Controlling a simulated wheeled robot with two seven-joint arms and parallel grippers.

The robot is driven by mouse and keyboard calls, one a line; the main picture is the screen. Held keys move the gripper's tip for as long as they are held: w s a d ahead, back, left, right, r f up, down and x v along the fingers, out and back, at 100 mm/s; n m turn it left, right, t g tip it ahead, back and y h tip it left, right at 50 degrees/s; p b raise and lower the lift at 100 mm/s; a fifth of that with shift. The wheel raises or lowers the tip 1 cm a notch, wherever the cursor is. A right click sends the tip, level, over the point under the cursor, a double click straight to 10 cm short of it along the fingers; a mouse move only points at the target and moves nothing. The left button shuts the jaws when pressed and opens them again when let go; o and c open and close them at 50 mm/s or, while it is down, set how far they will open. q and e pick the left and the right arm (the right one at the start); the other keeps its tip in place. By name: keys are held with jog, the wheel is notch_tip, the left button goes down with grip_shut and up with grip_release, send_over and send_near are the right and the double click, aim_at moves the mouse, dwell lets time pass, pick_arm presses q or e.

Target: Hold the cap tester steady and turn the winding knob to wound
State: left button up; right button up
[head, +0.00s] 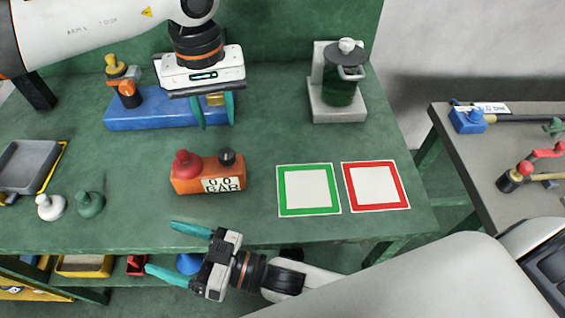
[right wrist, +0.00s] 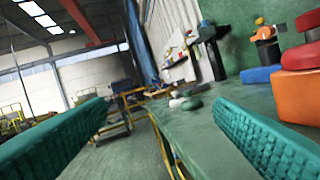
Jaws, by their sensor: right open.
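An orange box (head: 197,187) with a "BAR" label stands mid-table in the head view and appears to be the cap tester. A red knob (head: 186,163) and a smaller black knob (head: 227,157) sit on its top; I cannot tell which is the winding knob. The box also shows at the right edge of the right wrist view (right wrist: 300,97). My right gripper (head: 168,248) is open and empty, nearer the front edge than the box. My left gripper (head: 213,118) points down over a blue block's right end behind the box, its fingers apart, with a brass piece showing between them.
The blue block (head: 135,110) carries an orange and yellow fitting. A green jar device (head: 341,92) stands at the back right. Green (head: 281,205) and red (head: 373,207) framed squares lie empty. White (head: 50,207) and green (head: 89,204) knobs and a grey tray (head: 27,172) are at left.

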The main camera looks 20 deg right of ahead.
jog(key=w+d+r+m+g+y, duration=0.15)
jog(key=w+d+r+y, duration=0.35)
jog(key=d+r, duration=0.6)
jog(key=n+g+h, duration=0.4)
jog(key=n+h, duration=0.1)
jog(key=n, duration=0.3)
send_near(225, 170)
jog(key=w+d, duration=0.2)
jog(key=shift+w+d+f, duration=0.2)
jog(key=shift+w+f, duration=0.05)
jog(key=shift+w, duration=0.1)
jog(key=shift+d+f+n, duration=0.45)
jog(key=shift+d+f, duration=0.05)
jog(key=shift+f, duration=0.15)
jog(key=shift+s+a+f+g+y, duration=0.2)
jog(key=shift+s+a+g+y, duration=0.2)
jog(key=shift+s+a, duration=0.15)
jog(key=x, duration=1.2)
jog(key=shift+s+f, duration=0.1)
